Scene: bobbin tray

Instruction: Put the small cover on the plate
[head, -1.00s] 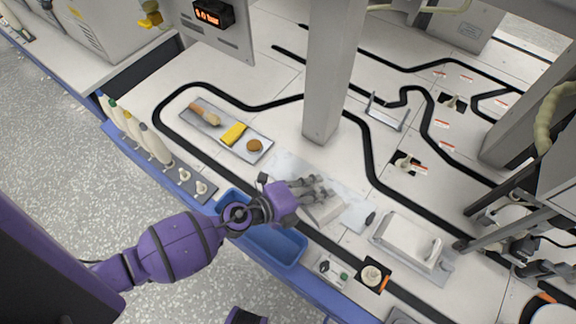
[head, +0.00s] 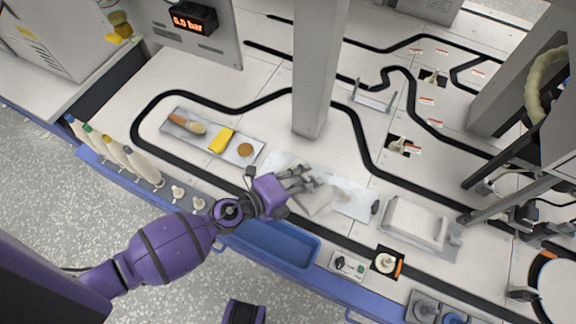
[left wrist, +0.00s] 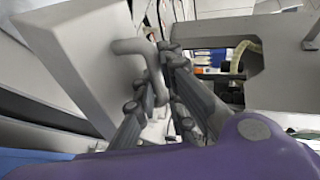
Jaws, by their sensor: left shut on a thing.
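The small cover (head: 316,203) is a pale grey, box-like lid with a bar handle. In the left wrist view its slab-like side (left wrist: 75,55) and bent handle (left wrist: 143,50) fill the left part. My left gripper (head: 308,182) is shut on the cover's handle. The pale, thin plate (head: 355,204) lies on the bench around and below the cover in the head view. The cover and fingers hide part of it, and I cannot tell whether the cover touches it.
A larger white cover (head: 412,220) stands to the right. A blue bin (head: 270,244) sits at the bench's front edge. A tray (head: 180,128) with a brush, yellow block and round brown piece lies to the left. A grey pillar (head: 312,75) rises behind the cover.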

